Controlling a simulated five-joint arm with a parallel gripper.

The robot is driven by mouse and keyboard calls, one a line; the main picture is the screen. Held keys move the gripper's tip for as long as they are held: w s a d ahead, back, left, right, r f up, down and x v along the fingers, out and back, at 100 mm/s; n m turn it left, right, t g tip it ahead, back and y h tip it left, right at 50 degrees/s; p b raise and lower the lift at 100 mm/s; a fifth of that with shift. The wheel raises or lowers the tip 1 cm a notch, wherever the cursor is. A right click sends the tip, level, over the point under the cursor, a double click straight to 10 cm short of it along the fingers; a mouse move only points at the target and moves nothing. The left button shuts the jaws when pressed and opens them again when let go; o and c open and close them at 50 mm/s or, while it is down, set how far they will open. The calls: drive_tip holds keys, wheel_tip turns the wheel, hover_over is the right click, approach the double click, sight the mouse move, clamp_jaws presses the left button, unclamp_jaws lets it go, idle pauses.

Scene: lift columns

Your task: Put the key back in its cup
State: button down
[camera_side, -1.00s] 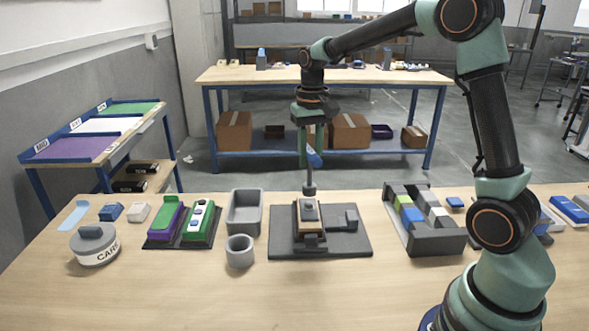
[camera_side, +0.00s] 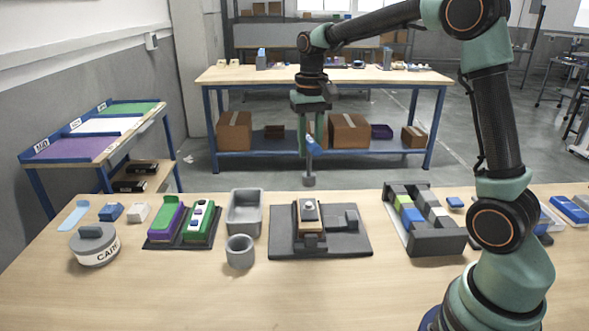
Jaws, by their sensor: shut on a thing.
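The key (camera_side: 309,181) has a blue handle and a grey shaft with a wider grey end. My gripper (camera_side: 310,146) is shut on its blue handle and holds it in the air, grey end down. The key is above the dark fixture (camera_side: 345,243) and clear of the block standing on it. The cup (camera_side: 240,256), small, round and grey, stands upright on the table to the lower left of the key. The bottom of its inside cannot be made out.
A grey rectangular bin (camera_side: 244,220) stands just behind the cup. A dark rack (camera_side: 437,241) is on the right. The table front is clear.

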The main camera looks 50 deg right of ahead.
drive_tip(key=w+a+r+m, duration=0.2)
drive_tip(key=w+a+r, duration=0.1)
drive_tip(key=a, duration=0.6)
drive_tip(key=w+a+r+m, duration=0.1)
drive_tip(key=w+a+r, duration=0.1)
drive_tip(key=a, duration=0.7)
wheel_tip(320, 180, down, 19)
drive_tip(key=shift+a, duration=0.15)
drive_tip(key=c, duration=0.6)
unclamp_jaws()
drive_tip(key=shift+f, duration=0.15)
drive_tip(key=shift+c, duration=0.2)
